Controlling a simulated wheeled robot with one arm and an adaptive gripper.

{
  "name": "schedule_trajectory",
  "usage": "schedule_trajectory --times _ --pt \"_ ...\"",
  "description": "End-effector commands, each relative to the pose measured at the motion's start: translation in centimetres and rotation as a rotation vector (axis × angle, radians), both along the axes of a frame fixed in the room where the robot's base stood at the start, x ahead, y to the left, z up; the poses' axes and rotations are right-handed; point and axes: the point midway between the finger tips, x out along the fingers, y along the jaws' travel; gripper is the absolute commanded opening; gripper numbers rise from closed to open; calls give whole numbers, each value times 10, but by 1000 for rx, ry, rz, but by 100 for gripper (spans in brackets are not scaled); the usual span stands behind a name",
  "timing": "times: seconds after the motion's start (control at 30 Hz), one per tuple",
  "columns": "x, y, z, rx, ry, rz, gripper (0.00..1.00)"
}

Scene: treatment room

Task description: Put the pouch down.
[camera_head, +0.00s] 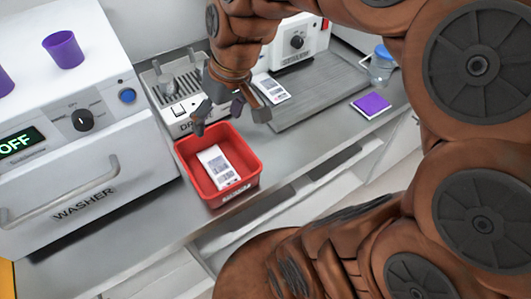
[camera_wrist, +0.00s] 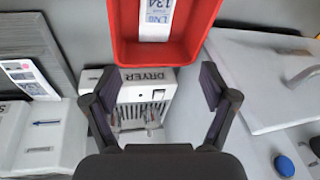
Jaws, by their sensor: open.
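A white pouch with a printed label (camera_head: 217,165) lies inside the red bin (camera_head: 248,177) on the counter, tilted against the bin's inside. Its labelled end also shows in the wrist view (camera_wrist: 156,20). My gripper (camera_head: 231,118) is open and empty, above the back edge of the bin, apart from the pouch. In the wrist view its two fingers (camera_wrist: 157,92) are spread wide with nothing between them.
The washer (camera_head: 75,150) with purple cups (camera_head: 64,50) on top stands left. The dryer (camera_head: 180,92) is behind the bin. A sealer-like machine (camera_head: 297,42), a purple pad (camera_head: 371,105) and a jar (camera_head: 381,66) are right. The grey mat (camera_head: 318,90) is mostly bare.

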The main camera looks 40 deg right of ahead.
Motion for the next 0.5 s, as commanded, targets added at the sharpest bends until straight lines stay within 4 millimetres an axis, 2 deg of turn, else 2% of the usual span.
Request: schedule_trajectory --times 0.03,0.1,0.2,0.27,0.33,0.5 --pt "-30 6 -16 -28 71 0 84" --pt "-69 7 -37 -72 167 -20 84" --pt "-115 3 -57 -128 276 -52 84" --pt "-134 -1 -65 -154 321 -70 84" --pt "-151 8 -72 -179 358 -86 84" --pt "-164 6 -76 -199 386 -101 84"
